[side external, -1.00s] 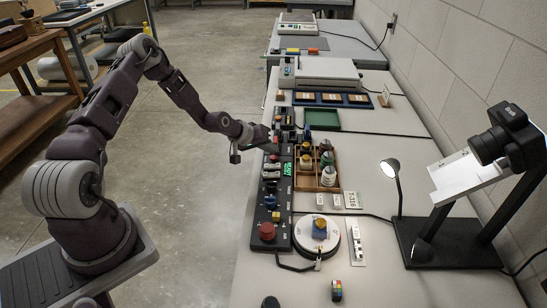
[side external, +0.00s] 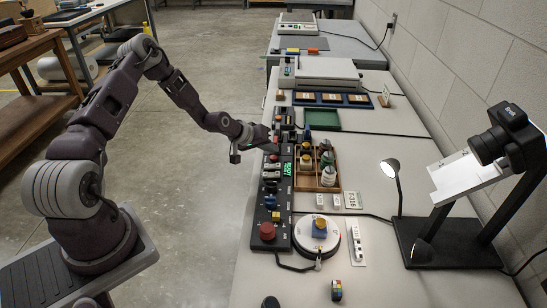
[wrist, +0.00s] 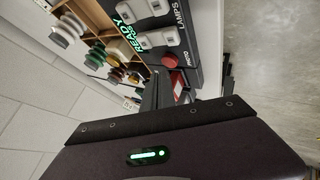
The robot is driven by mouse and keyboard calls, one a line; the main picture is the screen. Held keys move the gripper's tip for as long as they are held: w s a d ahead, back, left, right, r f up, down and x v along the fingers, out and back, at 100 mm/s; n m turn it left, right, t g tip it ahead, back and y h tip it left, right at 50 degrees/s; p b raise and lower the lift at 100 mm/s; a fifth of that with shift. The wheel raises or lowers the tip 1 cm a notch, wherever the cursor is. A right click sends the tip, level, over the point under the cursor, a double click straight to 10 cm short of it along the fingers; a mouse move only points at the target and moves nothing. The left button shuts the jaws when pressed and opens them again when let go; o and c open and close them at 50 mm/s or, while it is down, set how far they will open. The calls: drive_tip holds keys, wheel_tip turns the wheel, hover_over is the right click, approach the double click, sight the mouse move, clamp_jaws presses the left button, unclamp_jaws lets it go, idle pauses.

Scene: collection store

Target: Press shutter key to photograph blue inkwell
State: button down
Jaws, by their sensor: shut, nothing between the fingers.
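A small blue object with a yellowish top, which looks like the blue inkwell (side external: 319,231), stands on the round white turntable (side external: 304,241) in the side view. The black control panel (side external: 283,235) runs along the table's left edge with several keys and knobs. In the wrist view a round red key (wrist: 171,61) sits by small white lettering, and a red square part (wrist: 178,84) shows just beyond my fingers. A green display (wrist: 125,14) reads READY. My gripper (side external: 268,145) is shut and empty at the panel's far part; whether it touches a key is unclear.
A camera (side external: 508,136) on a black stand and a lamp (side external: 390,168) are at right. A green tray (side external: 322,119) lies behind. A small multicoloured cube (side external: 337,291) is near the front.

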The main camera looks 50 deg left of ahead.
sight(271, 158)
idle(0.3)
drive_tip(key=shift+f, duration=0.45)
drive_tip(key=shift+f, duration=0.45)
idle(0.5)
drive_tip(key=shift+r, duration=0.9)
drive_tip(key=shift+r, duration=2.5)
